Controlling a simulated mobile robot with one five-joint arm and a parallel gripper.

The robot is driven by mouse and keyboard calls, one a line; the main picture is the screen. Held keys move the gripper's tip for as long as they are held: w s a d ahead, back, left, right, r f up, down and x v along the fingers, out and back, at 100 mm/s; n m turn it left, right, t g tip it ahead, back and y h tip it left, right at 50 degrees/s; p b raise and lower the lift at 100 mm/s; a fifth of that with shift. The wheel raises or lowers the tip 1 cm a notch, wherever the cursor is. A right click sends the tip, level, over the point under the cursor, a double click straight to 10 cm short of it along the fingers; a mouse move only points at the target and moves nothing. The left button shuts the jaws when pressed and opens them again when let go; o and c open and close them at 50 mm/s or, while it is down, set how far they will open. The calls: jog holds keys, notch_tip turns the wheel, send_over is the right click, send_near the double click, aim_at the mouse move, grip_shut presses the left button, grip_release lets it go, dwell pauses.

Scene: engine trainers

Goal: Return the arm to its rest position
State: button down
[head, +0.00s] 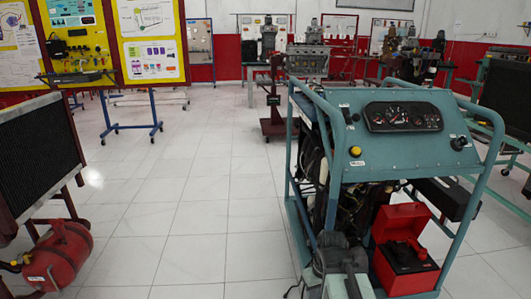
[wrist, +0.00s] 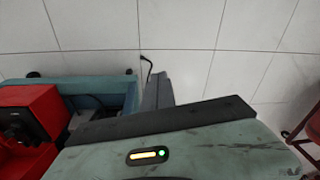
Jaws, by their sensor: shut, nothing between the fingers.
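My gripper (head: 346,287) shows at the bottom centre of the head view, pointing down in front of the teal engine trainer (head: 400,135). In the wrist view my gripper (wrist: 158,90) is shut, with its narrow grey fingers together and nothing between them. The red box (head: 402,222) with a raised lid and a black unit in it stands on the trainer's base, just right of my gripper. It also shows at the left edge of the wrist view (wrist: 30,105). The lower ends of my fingers are cut off in the head view.
A teal base rail (wrist: 95,90) lies close to my gripper. White tiled floor (head: 190,215) is clear to the left of the trainer. A red tank (head: 60,255) and a dark radiator (head: 38,150) stand at the far left. Display boards and other engine stands are behind.

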notch_tip(320, 180, up, 38)
jog(key=s+d+m+h+p, duration=0.1)
jog(key=m+p, duration=0.2)
jog(key=p, duration=3.5)
jog(key=shift+s+m+g, duration=0.15)
jog(key=shift+m+g, duration=0.15)
jog(key=shift+m, duration=0.1)
jog(key=shift+f, duration=0.1)
